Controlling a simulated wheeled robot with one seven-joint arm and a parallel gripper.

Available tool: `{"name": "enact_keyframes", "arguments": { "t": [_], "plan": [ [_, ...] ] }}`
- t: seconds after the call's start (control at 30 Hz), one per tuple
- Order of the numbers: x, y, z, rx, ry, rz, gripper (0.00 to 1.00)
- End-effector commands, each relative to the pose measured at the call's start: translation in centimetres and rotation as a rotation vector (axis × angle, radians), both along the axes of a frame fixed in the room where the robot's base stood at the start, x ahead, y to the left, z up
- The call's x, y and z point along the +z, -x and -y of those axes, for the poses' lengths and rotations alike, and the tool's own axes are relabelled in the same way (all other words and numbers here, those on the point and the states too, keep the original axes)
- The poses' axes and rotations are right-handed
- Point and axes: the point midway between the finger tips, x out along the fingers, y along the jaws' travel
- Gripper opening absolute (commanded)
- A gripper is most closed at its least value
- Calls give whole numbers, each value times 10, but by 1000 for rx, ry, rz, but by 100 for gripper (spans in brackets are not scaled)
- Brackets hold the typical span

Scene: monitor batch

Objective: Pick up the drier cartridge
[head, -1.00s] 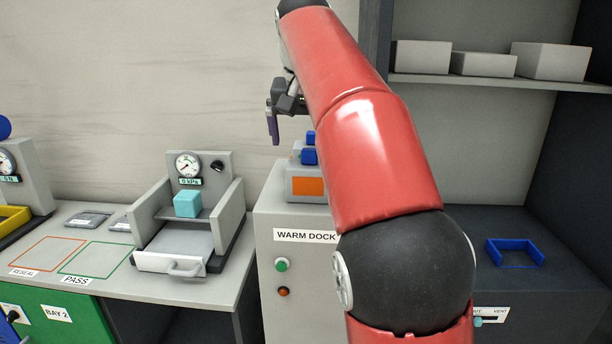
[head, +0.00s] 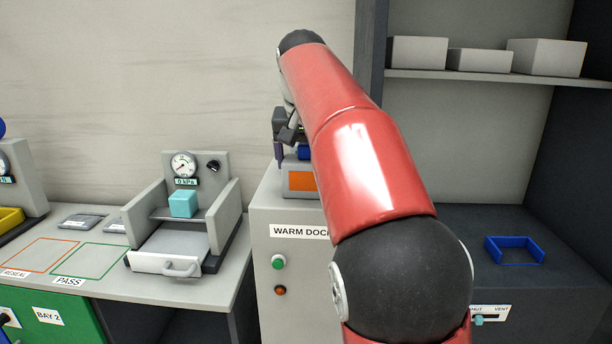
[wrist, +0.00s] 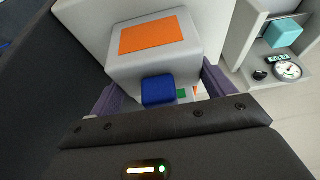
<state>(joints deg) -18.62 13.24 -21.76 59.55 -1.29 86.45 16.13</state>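A grey box with an orange panel (head: 301,181) and a blue block-shaped grip stands on the warm dock; it appears to be the drier cartridge. It also shows in the wrist view (wrist: 155,63), with its blue grip (wrist: 158,91) near the middle. My gripper (wrist: 160,89) is open, with one purple finger on each side of the blue grip and a visible gap to each. In the head view, one finger of my gripper (head: 280,152) shows beside the box's top; my red arm hides the rest.
The warm dock cabinet (head: 262,212) has a green and a red button on its front. To its left, a gauge fixture (head: 183,240) holds a teal cube (head: 183,203). At right, a blue open frame (head: 514,250) lies on a dark bench below a shelf of grey boxes.

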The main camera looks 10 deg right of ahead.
Motion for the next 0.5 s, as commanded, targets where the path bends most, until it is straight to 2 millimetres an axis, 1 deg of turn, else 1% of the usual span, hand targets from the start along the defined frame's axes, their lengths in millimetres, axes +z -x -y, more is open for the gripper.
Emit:
{"name": "enact_keyframes", "arguments": {
  "t": [0.03,0.13,0.17,0.37,0.5],
  "plan": [
    [0,0,0,0,0,0,67],
    [0,0,0,0,0,0,54],
    [0,0,0,0,0,1,53],
    [1,0,0,0,0,1,53],
    [6,0,1,0,0,1,53]
  ]
}}
